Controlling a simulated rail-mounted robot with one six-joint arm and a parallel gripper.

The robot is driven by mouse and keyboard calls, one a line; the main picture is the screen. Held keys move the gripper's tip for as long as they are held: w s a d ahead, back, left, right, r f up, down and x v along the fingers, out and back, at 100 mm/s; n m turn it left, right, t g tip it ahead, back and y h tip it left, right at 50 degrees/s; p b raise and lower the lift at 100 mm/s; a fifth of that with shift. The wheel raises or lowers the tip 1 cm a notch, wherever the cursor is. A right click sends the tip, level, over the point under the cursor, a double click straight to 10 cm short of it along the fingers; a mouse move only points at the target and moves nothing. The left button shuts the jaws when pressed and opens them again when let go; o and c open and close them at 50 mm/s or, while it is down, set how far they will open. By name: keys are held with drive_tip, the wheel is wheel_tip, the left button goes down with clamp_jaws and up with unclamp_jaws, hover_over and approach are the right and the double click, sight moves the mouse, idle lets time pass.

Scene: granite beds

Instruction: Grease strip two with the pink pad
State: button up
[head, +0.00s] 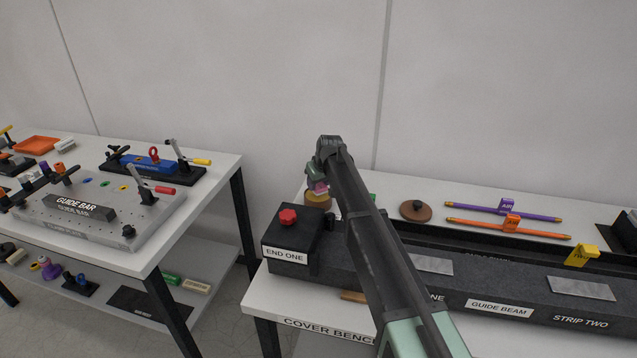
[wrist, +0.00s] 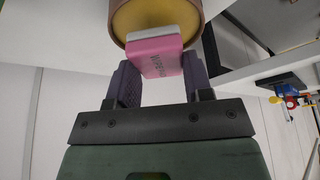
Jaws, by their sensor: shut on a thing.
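The pink pad (wrist: 158,57) has a white layer on its far side and partly readable lettering. My gripper (wrist: 157,80) is shut on it, one dark finger on each side. The pad's white side is at the yellow face of a round brown-rimmed tin (wrist: 155,14); I cannot tell whether they touch. In the head view my gripper (head: 317,183) is just above the tin (head: 318,200), behind the END ONE block. Strip two is a bare grey metal plate (head: 582,289) on the dark beam at right, above its STRIP TWO label (head: 580,320).
Another metal plate (head: 432,264) lies on the beam, partly behind my arm. The END ONE block (head: 291,233) has a red knob. A brown disc (head: 415,210), a purple rod (head: 502,209) and an orange rod (head: 508,229) lie behind. A yellow tag (head: 582,256) stands near strip two.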

sight(318, 185)
wheel_tip(318, 185, up, 5)
drive_tip(key=p, duration=0.4)
drive_tip(key=shift+r, duration=0.15)
